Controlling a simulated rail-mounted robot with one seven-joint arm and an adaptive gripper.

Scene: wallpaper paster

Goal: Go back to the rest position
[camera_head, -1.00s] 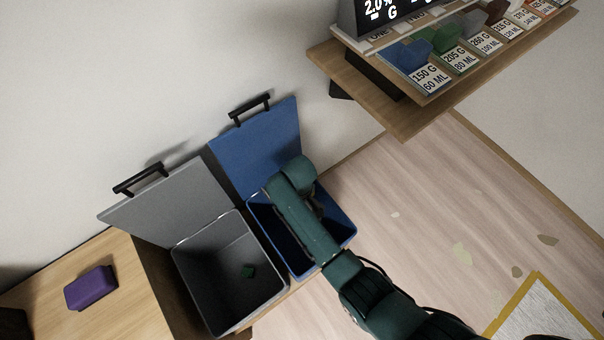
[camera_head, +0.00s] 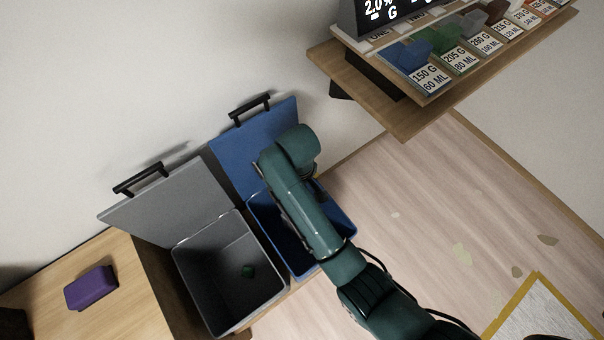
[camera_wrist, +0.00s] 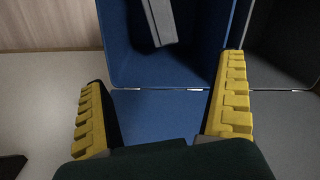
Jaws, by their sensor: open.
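My gripper (camera_wrist: 160,110) shows in the wrist view with its two yellow ridged fingers wide apart and nothing between them. It is over the blue bin (camera_head: 349,229), near the hinge side with the raised blue lid (camera_head: 235,160). A grey block (camera_wrist: 158,20) lies inside the blue bin in the wrist view. In the head view my arm crosses over the blue bin and hides the gripper and much of the bin's inside.
A purple block (camera_head: 91,288) lies on the wooden surface at left. A wooden shelf (camera_head: 415,118) with labelled blocks and a display is at upper right.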

